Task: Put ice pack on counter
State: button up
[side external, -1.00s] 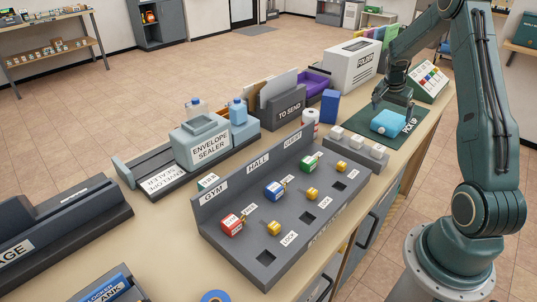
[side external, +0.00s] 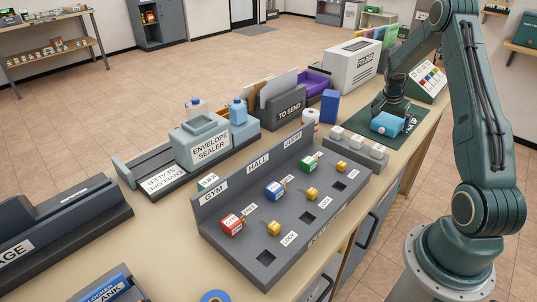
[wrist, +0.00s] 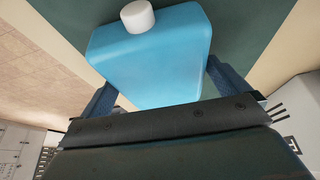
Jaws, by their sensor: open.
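The ice pack (side external: 385,125) is a light blue flat bottle shape lying on the dark green PICK UP mat (side external: 368,138) at the far right of the counter (side external: 312,258). In the wrist view the ice pack (wrist: 155,58) shows its white cap at the top. My gripper (side external: 395,116) is down at the ice pack, partly covering it. In the wrist view the two dark blue fingers of my gripper (wrist: 158,88) are open, one on each side of the ice pack's lower part. Whether they touch it I cannot tell.
A grey lock board (side external: 262,258) with colored tags and yellow locks stands in front. A low block with white knobs (side external: 356,147) is beside the mat. A white FOLDER machine (side external: 351,66), a blue box (side external: 329,106) and a sloped color-button panel (side external: 427,82) are near.

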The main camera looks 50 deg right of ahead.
aim_at(390, 118)
jog(key=shift+c, duration=0.4)
jog(key=c, duration=1.1)
jog(key=shift+o, duration=0.2)
jog(key=shift+r, duration=0.2)
notch_tip(390, 118, up, 20)
jog(key=shift+f, duration=0.15)
